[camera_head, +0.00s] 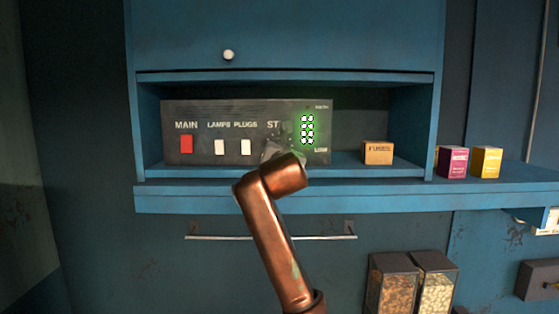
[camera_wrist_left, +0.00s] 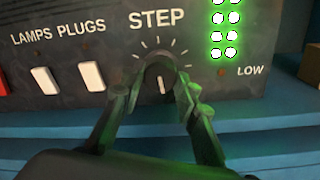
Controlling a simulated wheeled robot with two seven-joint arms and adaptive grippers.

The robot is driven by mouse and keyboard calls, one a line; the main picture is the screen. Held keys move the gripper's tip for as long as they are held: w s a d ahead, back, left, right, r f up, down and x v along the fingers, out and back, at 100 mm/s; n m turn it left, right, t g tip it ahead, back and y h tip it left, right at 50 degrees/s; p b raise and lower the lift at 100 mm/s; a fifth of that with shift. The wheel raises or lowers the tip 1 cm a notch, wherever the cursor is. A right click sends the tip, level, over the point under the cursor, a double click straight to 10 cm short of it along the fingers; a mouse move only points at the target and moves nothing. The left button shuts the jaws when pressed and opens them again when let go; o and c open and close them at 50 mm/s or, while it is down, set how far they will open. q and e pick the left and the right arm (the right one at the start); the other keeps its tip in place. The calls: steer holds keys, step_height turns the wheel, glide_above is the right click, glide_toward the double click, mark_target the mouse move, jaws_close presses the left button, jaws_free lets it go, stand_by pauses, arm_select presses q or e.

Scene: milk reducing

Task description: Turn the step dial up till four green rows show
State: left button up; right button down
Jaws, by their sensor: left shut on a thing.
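The step dial (camera_wrist_left: 160,73) is a dark round knob under the word STEP on the grey control panel (camera_head: 200,108). Its white mark points roughly downward in the left wrist view. My left gripper (camera_wrist_left: 163,88) is shut on the dial, with one finger on each side. In the head view my copper-coloured arm covers the dial, and only a bit of the gripper (camera_head: 283,150) shows. The display (camera_head: 307,129) has several green rows of paired lights lit; its upper end is cut off in the left wrist view. My right gripper is in neither view.
Left of the dial are a red MAIN switch (camera_head: 186,144) and white LAMPS (camera_head: 219,147) and PLUGS (camera_head: 246,147) switches. A small orange box (camera_head: 377,152) stands right of the panel. Purple (camera_head: 452,161) and yellow (camera_head: 486,161) boxes stand further right. A rail (camera_head: 215,237) runs below the shelf.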

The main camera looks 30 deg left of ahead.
arm_select(q)
steer(key=shift+m+b, duration=0.5)
steer(key=shift+m, duration=0.1)
steer(key=o, duration=1.2)
steer(key=shift+c, duration=0.2)
steer(key=shift+s+d, duration=0.1)
steer(key=v, duration=1.2)
steer(key=shift+f, duration=0.1)
